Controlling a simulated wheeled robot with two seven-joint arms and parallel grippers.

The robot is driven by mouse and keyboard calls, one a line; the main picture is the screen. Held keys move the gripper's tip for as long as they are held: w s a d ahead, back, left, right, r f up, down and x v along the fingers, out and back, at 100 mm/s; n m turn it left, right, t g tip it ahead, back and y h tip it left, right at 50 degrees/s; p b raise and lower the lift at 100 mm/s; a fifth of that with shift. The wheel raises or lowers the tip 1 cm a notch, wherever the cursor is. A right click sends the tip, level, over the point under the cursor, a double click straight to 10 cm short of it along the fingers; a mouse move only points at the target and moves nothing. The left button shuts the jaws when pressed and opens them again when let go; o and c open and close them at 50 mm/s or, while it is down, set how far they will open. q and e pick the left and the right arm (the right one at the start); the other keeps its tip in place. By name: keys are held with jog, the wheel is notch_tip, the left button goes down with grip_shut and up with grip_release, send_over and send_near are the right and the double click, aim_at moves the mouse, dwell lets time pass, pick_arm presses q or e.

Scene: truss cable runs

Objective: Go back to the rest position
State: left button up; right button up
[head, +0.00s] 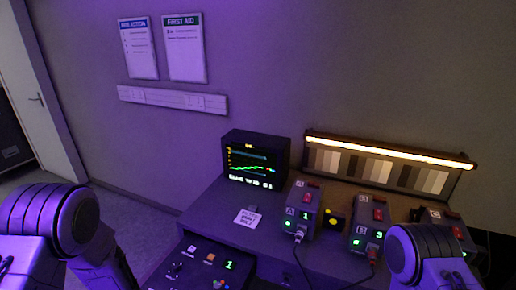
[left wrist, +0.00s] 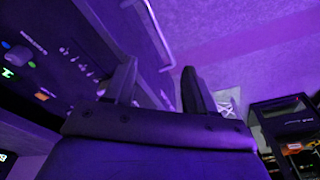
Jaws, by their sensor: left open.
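My left gripper (left wrist: 158,72) shows in the left wrist view with its two dark fingers apart and nothing between them. A control panel (left wrist: 60,50) with knobs and small lights lies to the left of the fingers, apart from them. In the head view only rounded links of my two arms show, at the lower left and lower right. Neither gripper is visible there, and my right gripper is in no view.
A desk (head: 215,212) holds a monitor (head: 255,160), a paper note (head: 246,217), and boxes with green digits, including one box (head: 302,208). A control box (head: 200,265) is at the front. A lit bar (head: 390,148) stands behind. Floor (head: 140,225) is clear at left.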

pick_arm(q)
jog(key=s+d+f+t+y, duration=0.1)
jog(key=s+f, duration=0.1)
jog(key=s, duration=0.8)
jog(key=s+f+t+y, duration=0.1)
jog(key=s+f, duration=0.1)
jog(key=s, duration=0.8)
notch_tip(320, 180, down, 9)
jog(key=b, duration=1)
jog(key=shift+w, duration=0.4)
jog(key=shift+f, duration=0.1)
